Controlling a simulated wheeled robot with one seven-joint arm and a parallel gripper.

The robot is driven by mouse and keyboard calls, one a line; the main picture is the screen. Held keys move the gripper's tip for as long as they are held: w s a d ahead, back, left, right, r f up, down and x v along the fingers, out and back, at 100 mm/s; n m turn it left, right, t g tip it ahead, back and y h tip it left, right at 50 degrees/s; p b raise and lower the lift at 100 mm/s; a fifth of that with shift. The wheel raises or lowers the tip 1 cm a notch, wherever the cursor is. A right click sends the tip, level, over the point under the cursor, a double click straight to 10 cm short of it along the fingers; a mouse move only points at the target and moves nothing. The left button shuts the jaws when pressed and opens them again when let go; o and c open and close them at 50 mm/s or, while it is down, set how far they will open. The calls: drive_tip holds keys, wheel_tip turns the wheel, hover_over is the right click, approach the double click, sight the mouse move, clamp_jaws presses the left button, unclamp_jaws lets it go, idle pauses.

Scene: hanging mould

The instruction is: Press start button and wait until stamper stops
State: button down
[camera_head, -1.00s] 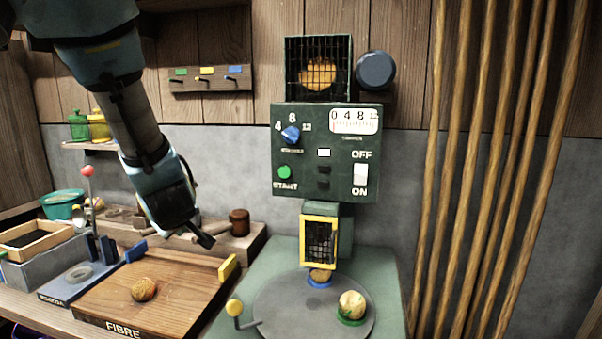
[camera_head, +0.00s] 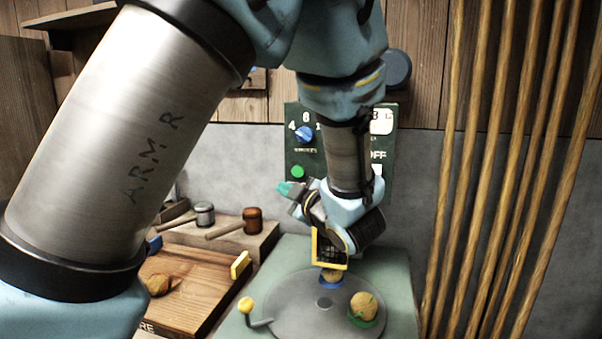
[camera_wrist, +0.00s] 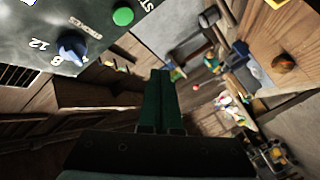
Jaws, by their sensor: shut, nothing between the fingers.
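The green start button (camera_head: 298,172) is on the left side of the dark green control panel (camera_head: 300,150), below a blue dial (camera_head: 305,133). The button also shows at the top of the wrist view (camera_wrist: 123,16). My gripper (camera_head: 284,188) is in front of the machine, just below and left of the button, its fingers pointing left. In the wrist view, its dark green fingers (camera_wrist: 160,80) are shut, empty, and apart from the button. The stamper's yellow-framed cage (camera_head: 328,264) sits above the round plate (camera_head: 290,305), partly hidden by my wrist. The ON/OFF switch is mostly hidden.
A brown piece in a blue ring (camera_head: 332,275) lies under the cage; another in a green ring (camera_head: 364,306) is at the right. A yellow-knobbed lever (camera_head: 246,304) stands at the left. Mallets (camera_head: 252,220) lie left on wood; wooden poles (camera_head: 500,170) stand right.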

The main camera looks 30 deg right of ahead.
sight(292, 173)
drive_tip(key=w+d, duration=0.6)
drive_tip(key=shift+w, duration=0.25)
idle(0.4)
drive_tip(key=shift+w, duration=0.15)
idle(1.9)
drive_tip(key=shift+w+d, duration=0.15)
drive_tip(key=shift+d, duration=0.1)
drive_tip(key=shift+w+d, duration=0.3)
drive_tip(key=shift+w, duration=0.05)
idle(0.9)
drive_tip(key=shift+s+a, duration=0.6)
drive_tip(key=shift+s, duration=0.1)
